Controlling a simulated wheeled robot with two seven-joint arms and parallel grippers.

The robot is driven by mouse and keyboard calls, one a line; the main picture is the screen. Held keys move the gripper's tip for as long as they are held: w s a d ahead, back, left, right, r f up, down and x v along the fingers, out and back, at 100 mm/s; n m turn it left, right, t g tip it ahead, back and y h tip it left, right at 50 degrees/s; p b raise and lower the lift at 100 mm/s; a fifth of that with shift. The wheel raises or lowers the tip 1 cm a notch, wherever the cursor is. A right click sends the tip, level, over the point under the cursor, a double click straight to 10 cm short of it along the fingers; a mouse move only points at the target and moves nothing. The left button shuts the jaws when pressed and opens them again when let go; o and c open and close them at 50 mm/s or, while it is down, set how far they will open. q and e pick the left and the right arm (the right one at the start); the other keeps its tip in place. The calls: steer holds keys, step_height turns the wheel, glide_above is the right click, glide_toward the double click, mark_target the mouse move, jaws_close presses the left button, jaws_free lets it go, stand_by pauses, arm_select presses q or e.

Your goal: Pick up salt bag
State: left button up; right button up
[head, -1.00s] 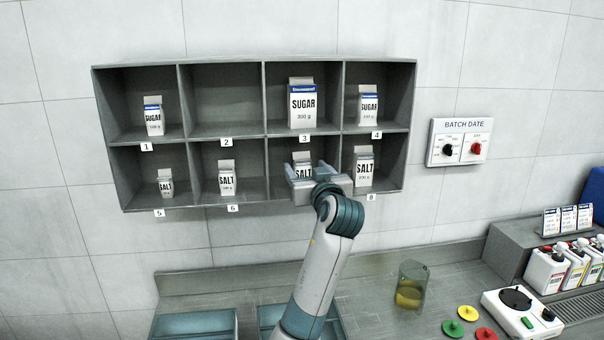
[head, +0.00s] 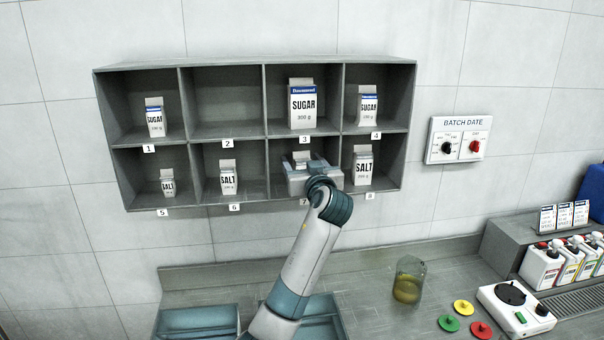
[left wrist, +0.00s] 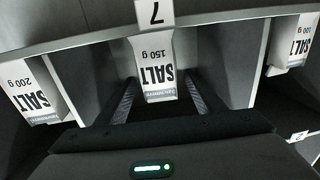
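The salt bag in compartment 7, marked 150 g, shows upside down in the left wrist view (left wrist: 158,68). In the head view only its top (head: 302,157) shows above my left gripper (head: 310,168), which hides the rest. My left gripper (left wrist: 160,98) is open at compartment 7, with one finger on each side of the bag. Dark gaps show between the fingers and the bag, and it does not appear gripped. Other salt bags stand in compartment 5 (head: 168,183), compartment 6 (head: 228,178) and compartment 8 (head: 362,167). My right gripper is not in view.
The grey shelf (head: 255,60) has dividers close on both sides of my left gripper. Sugar bags stand in the upper row; compartment 2 (head: 222,100) is empty. Below are blue bins (head: 198,322), a glass beaker (head: 408,280), coloured discs (head: 463,307) and a white device (head: 515,310).

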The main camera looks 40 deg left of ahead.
arm_select(q)
steer(key=c, duration=1.1)
steer(key=shift+s+d+r+b, duration=0.15)
steer(key=shift+r+b, duration=0.15)
steer(key=shift+b, duration=0.6)
steer(key=r+b, duration=0.1)
steer(key=r, duration=0.1)
steer(key=r+b, duration=0.1)
steer(key=r, duration=0.1)
steer(key=r+b, duration=0.1)
steer(key=r, duration=0.1)
steer(key=shift+s+d, duration=0.15)
steer(key=shift+d, duration=0.25)
steer(key=s+a+b+v, duration=0.1)
steer(key=b+v, duration=0.5)
steer(key=v, duration=1.2)
steer(key=shift+s+d+r, duration=0.25)
steer(key=shift+s+d, duration=0.05)
steer(key=shift+s, duration=0.15)
